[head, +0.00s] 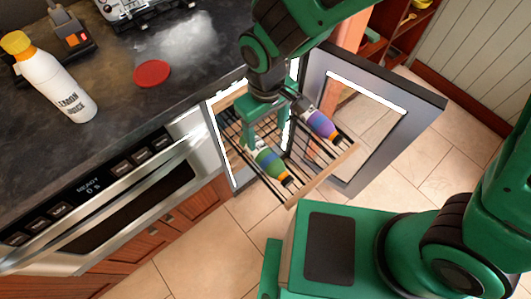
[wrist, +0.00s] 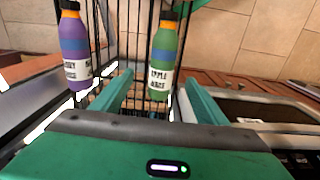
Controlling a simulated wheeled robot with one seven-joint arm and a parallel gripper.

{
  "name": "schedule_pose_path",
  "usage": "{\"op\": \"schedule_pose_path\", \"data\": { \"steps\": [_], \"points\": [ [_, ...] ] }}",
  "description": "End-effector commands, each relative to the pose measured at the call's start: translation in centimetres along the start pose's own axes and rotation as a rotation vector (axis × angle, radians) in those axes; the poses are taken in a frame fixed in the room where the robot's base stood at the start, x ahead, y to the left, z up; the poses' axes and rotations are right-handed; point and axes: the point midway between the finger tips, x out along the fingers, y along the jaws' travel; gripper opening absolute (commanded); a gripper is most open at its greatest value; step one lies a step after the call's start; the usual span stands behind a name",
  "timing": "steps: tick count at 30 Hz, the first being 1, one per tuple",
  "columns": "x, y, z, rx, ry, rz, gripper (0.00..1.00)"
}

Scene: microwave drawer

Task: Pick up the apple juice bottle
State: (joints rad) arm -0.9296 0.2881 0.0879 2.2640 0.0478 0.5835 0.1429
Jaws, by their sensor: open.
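The apple juice bottle (head: 268,162) is green with a blue band and dark cap, lying on the pulled-out wire rack (head: 318,183). In the wrist view the apple juice bottle (wrist: 165,45) shows its white label, beyond and roughly between my fingertips. My gripper (head: 264,136) points down over the rack, close to the bottle's label end. In the wrist view my gripper (wrist: 155,78) has its fingers apart with nothing held. I cannot tell whether a finger touches the bottle.
A purple juice bottle (head: 318,120) lies on the same rack, right of my gripper. The open door (head: 425,92) stands to the right. The dark counter (head: 115,135) at left holds a lemon juice bottle (head: 50,78) and a red disc (head: 152,73).

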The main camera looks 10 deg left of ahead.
Motion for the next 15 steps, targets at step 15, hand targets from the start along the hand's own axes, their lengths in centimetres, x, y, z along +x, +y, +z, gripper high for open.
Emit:
{"op": "schedule_pose_path", "data": {
  "steps": [15],
  "points": [
    [5.7,-1.1,-0.1,-0.021,-0.003,-0.004,0.67]
  ]
}}
